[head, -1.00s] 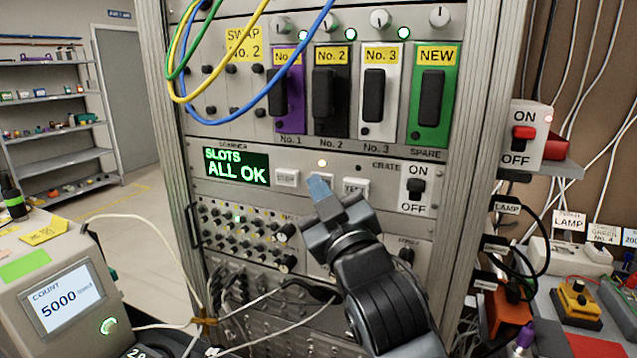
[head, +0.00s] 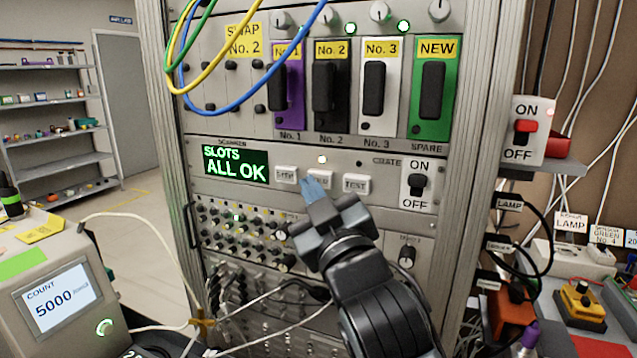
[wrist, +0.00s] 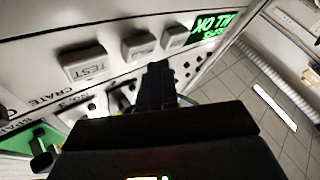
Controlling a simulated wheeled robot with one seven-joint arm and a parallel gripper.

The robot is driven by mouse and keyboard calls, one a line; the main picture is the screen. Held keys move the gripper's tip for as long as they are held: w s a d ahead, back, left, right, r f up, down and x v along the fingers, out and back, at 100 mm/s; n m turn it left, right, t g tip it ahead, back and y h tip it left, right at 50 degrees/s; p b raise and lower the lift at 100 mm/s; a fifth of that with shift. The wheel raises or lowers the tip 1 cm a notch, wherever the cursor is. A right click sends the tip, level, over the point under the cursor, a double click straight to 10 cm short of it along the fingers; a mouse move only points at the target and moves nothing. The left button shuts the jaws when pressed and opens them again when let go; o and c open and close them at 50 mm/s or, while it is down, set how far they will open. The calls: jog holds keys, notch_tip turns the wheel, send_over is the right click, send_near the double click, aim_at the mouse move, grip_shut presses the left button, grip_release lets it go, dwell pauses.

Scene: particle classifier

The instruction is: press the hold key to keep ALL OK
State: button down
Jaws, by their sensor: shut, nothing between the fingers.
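The scanner panel's green display (head: 236,164) reads SLOTS ALL OK.
An ON/OFF switch (head: 417,186) is right of the keys. Slot modules, including the green NEW one (head: 433,88), are above. Blue, yellow and green cables (head: 262,103) hang at upper left. A counter (head: 62,300) reading 5000 stands at lower left.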

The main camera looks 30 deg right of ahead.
jog(key=shift+s+a+b, duration=0.75)
jog(key=shift+a, duration=0.3)
jog(key=shift+s+a+b, duration=0.7)
jog(key=shift+a, duration=0.3)
jog(key=s+f+n+g+y, duration=0.1)
jog(key=s+f+y, duration=0.1)
jog(key=s+f, duration=0.65)
jog(key=s+f+g+y, duration=0.2)
jog(key=s+f, duration=0.4)
jog(key=f, duration=0.5)
jog(key=s+f+m+g, duration=0.1)
jog(key=s+f+m, duration=0.1)
jog(key=s, duration=1)
jog(key=s+d+f+m+g, duration=0.1)
jog(key=s+f, duration=0.3)
jog(key=s, duration=0.8)
jog(key=shift+m+g, duration=0.6)
jog(key=shift+m, duration=0.1)
